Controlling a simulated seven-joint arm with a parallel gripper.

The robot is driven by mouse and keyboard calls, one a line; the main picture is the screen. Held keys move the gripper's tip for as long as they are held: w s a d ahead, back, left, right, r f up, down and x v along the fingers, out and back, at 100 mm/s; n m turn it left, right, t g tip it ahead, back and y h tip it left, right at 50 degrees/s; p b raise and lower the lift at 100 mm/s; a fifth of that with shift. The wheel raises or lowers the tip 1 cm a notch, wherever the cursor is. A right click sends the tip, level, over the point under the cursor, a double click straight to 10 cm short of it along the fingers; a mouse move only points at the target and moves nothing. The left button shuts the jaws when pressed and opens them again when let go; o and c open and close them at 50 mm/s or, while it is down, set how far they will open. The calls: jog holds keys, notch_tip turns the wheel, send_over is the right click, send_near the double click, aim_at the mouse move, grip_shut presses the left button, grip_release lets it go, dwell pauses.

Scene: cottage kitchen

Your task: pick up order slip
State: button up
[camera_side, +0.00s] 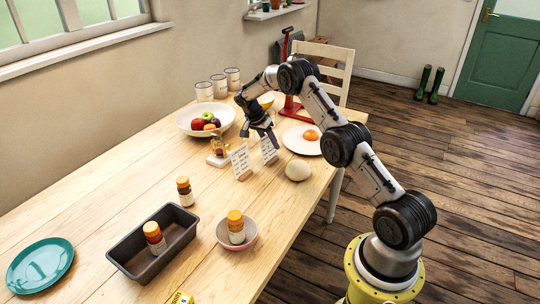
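Two white cards with lines of writing stand upright in small wooden holders near the middle of the table. One is the left card (239,159); the other is the right card (268,151), a little farther back. The writing is too small to read, so I cannot tell which is the order slip. My gripper (260,139) points down just above and behind the cards, closest to the right card's top. Its fingers look spread apart, with nothing visible between them. The gripper partly overlaps the right card's upper edge.
A fruit bowl (187,122), a small jar on a stand (217,158), an egg plate (296,143) and a pale round ball (298,171) surround the cards. A red stand (289,108) is behind. A loaf tin (127,264) and pink bowl (222,237) stand nearer. The table's left-middle is clear.

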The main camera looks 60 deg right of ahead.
grip_shut()
dwell(1.4)
